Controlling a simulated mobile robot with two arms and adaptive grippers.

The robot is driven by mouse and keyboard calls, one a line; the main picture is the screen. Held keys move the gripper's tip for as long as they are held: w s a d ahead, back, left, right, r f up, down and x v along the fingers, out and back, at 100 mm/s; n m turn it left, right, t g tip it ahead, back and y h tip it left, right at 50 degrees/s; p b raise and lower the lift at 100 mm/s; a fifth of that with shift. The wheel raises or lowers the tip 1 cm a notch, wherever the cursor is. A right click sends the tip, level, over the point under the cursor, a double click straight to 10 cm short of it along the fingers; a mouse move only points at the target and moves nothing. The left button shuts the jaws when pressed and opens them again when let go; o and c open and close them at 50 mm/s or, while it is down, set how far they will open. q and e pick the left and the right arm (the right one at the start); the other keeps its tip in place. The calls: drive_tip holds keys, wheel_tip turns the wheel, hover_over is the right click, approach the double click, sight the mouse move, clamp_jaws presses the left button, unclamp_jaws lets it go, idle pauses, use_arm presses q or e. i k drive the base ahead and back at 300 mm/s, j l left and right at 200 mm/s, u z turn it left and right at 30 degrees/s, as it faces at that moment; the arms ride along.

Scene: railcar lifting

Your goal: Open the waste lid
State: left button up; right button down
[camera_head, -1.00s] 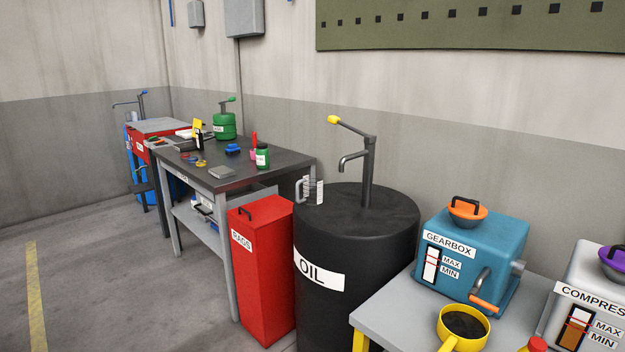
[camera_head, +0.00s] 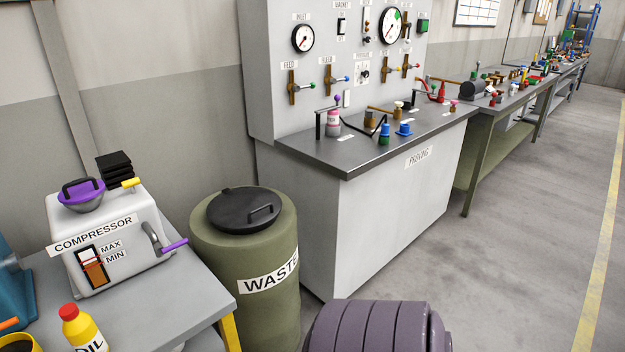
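The waste drum (camera_head: 225,270) is an olive-green barrel labelled WASTE, standing on the floor between the compressor table and the proving bench. Its round black lid (camera_head: 232,212) lies flat on top and looks closed. The lid has a raised black bar handle (camera_head: 263,213) on its right side. Neither of my grippers is in the head view, so I cannot see whether they are open or shut.
A grey table (camera_head: 190,296) with the white compressor (camera_head: 110,232) and a yellow oil bottle (camera_head: 80,330) stands to the left. The proving bench (camera_head: 375,215) is close on the right. A ribbed purple-grey object (camera_head: 375,328) is at the bottom edge. Open floor (camera_head: 530,230) lies at right.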

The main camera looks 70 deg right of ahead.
sight(247, 207)
drive_tip(key=z, duration=1.85)
